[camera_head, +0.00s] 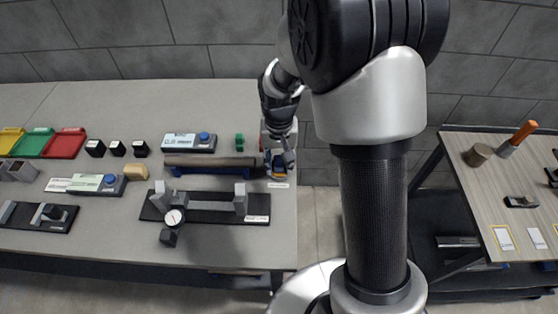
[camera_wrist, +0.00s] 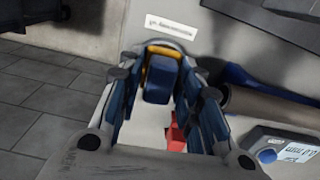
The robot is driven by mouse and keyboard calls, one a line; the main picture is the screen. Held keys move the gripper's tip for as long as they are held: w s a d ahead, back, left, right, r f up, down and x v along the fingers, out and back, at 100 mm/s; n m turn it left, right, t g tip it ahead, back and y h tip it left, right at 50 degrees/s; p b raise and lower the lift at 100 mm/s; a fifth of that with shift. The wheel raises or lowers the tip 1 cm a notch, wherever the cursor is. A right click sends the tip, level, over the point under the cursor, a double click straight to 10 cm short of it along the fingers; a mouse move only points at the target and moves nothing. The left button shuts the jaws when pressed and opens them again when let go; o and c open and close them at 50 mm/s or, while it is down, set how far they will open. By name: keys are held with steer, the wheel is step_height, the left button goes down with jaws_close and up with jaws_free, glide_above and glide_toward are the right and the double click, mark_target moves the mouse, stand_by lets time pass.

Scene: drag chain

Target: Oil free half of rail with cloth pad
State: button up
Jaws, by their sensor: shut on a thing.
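My gripper (camera_head: 279,168) is at the right end of the grey bench, low over a small white label. In the wrist view its fingers (camera_wrist: 160,85) close around a blue block with a yellow edge (camera_wrist: 159,80), which looks like the pad; whether it touches the bench is unclear. A grey rail (camera_head: 208,203) lies on a black base between upright blocks, with a dial gauge (camera_head: 174,217) near its left end. My gripper is behind and right of the rail, apart from it. The black base's edge shows in the wrist view (camera_wrist: 272,22).
A brown cylinder (camera_head: 210,161) rests on blue supports left of my gripper. A device with a blue button (camera_head: 190,142) and green blocks (camera_head: 239,141) stand behind. A red piece (camera_wrist: 175,136) lies near the fingers. A second table (camera_head: 465,172) stands right, beyond a floor gap.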

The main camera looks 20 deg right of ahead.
mark_target(281, 166)
stand_by(0.3)
steer(key=shift+r+p, duration=2.9)
steer(key=shift+r, duration=0.6)
steer(key=shift+s, duration=0.1)
steer(key=s+n, duration=0.1)
steer(key=n, duration=0.2)
steer(key=shift+s, duration=0.4)
